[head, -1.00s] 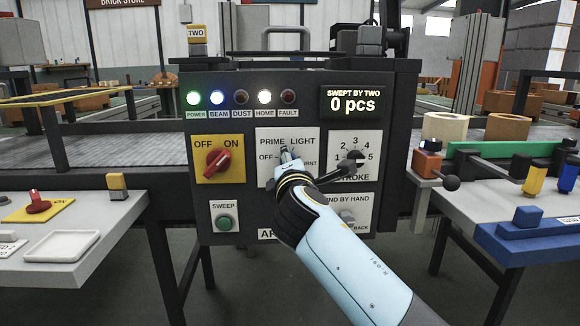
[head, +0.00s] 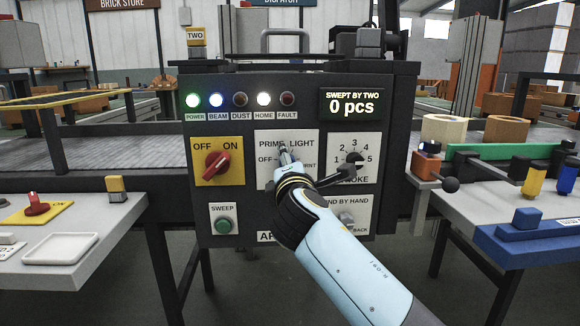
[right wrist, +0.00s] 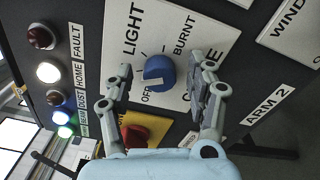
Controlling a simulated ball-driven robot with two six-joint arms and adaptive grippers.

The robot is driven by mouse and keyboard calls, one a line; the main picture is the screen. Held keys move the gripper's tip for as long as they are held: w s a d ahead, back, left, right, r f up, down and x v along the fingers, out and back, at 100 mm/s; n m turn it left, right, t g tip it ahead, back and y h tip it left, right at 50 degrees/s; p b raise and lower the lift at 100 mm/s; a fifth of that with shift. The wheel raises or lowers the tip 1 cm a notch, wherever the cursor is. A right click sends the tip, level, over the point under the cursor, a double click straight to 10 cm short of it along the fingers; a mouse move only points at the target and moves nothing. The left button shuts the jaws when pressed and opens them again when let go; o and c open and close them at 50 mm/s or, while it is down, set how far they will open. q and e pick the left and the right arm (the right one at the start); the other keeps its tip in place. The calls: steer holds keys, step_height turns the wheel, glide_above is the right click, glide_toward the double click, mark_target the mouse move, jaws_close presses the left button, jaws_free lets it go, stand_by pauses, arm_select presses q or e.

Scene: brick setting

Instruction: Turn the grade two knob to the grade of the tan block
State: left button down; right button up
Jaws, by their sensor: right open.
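The blue knob (right wrist: 159,70) stands on a white plate marked OFF, PRIME, LIGHT and BURNT. In the right wrist view a pale mark shows on its side facing OFF. In the head view the plate (head: 306,142) is on the control panel, and my right gripper mostly hides the knob. My right gripper (right wrist: 173,82) is open, its fingers on either side of the knob with visible gaps. It also shows in the head view (head: 284,153). Tan hollow blocks (head: 444,127) stand at the right; I cannot tell whether one is the tan block. My left gripper is not in view.
A red switch (head: 217,162) on a yellow plate is left of the knob, and the stroke dial (head: 354,158) is right of it. A green sweep button (head: 223,225) sits below. Side tables (head: 90,262) flank the panel. Power, beam and home lamps are lit.

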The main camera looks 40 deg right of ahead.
steer(key=v, duration=0.7)
steer(key=shift+s, duration=0.2)
steer(key=shift+a, duration=0.1)
